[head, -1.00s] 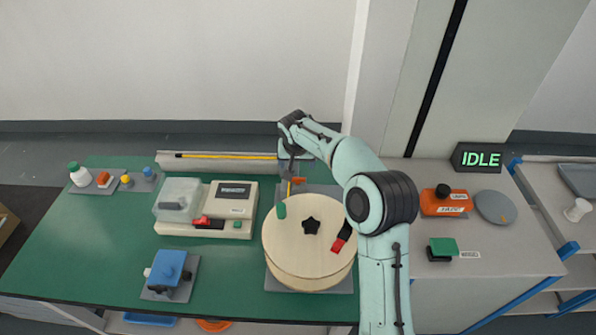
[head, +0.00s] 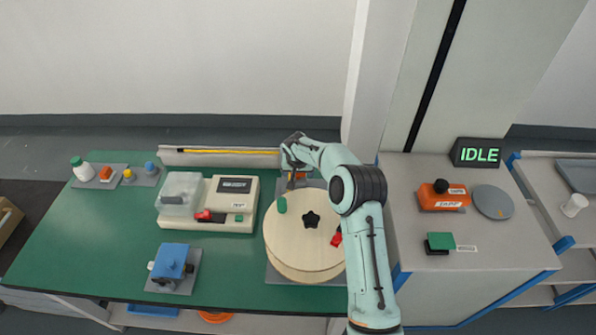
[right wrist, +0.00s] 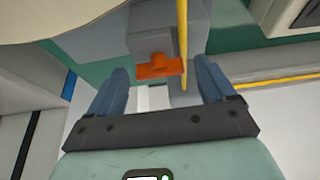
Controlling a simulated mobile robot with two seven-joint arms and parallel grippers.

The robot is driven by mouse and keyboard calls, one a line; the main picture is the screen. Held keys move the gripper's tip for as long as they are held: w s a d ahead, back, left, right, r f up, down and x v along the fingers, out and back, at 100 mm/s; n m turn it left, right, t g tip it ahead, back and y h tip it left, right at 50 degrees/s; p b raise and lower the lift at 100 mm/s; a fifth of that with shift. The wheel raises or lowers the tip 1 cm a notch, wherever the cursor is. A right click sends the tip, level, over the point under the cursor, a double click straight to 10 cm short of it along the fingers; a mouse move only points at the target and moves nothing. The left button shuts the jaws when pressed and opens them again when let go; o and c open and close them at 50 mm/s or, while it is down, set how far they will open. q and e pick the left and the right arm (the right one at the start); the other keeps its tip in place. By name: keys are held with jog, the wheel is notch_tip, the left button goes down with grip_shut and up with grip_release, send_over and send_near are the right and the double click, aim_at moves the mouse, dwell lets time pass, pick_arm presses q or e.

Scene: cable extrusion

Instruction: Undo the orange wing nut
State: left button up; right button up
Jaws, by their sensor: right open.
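The orange wing nut (head: 299,175) shows just behind the cream reel, partly covered by my right gripper (head: 291,183) in the head view. In the right wrist view the wing nut (right wrist: 160,69) sits on a grey block, in line with the gap between the two blue-grey fingers of my right gripper (right wrist: 161,82). The fingers are apart and hold nothing. I cannot tell how far they are from the nut. A yellow strand or rod (right wrist: 183,40) runs close beside the nut. My left gripper is not in view.
The cream reel (head: 290,240) with a black knob (head: 311,220) stands in front of the nut. A beige machine (head: 236,205) is to its left and a blue device (head: 172,264) at front left. A long trough (head: 220,159) lies behind.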

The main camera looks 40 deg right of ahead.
jog(key=c, duration=1.1)
jog(key=shift+o, duration=0.2)
